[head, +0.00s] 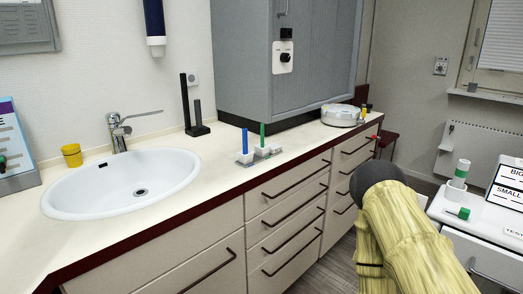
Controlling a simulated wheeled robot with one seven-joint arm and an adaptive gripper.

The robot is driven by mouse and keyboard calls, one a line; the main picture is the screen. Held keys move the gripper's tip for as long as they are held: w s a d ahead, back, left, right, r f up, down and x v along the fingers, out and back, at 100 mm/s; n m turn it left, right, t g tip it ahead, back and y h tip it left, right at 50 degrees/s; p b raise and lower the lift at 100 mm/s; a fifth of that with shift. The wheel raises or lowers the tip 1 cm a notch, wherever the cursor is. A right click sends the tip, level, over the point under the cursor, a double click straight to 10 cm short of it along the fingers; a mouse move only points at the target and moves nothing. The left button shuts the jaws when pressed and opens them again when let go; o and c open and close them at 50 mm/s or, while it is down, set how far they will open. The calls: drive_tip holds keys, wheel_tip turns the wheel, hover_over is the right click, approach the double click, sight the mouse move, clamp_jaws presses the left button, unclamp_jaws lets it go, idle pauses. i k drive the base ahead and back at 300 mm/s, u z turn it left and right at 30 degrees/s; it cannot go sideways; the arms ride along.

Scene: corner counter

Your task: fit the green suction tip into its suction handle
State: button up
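A thin green stick (262,135), which looks like the green suction tip, stands upright in a small white block on the counter. A similar blue stick (245,141) stands just left of it in another white block. The white blocks (262,151) may be the suction handles; at this size I cannot tell how each stick sits in its block. My arm, in a yellow cover, rises at the lower right and ends in a dark rounded part. No gripper fingers show, so I cannot see what the gripper holds.
A grey cabinet (290,62) stands behind the sticks. A round white container (341,115) sits farther along the counter (215,155). At right, a white surface holds green-and-white items (459,172) and a BIG/SMALL sign (508,182).

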sight(462, 169)
drive_tip(key=u, duration=2.1)
drive_tip(key=k, duration=1.45)
drive_tip(key=z, duration=1.25)
drive_tip(key=i, duration=1)
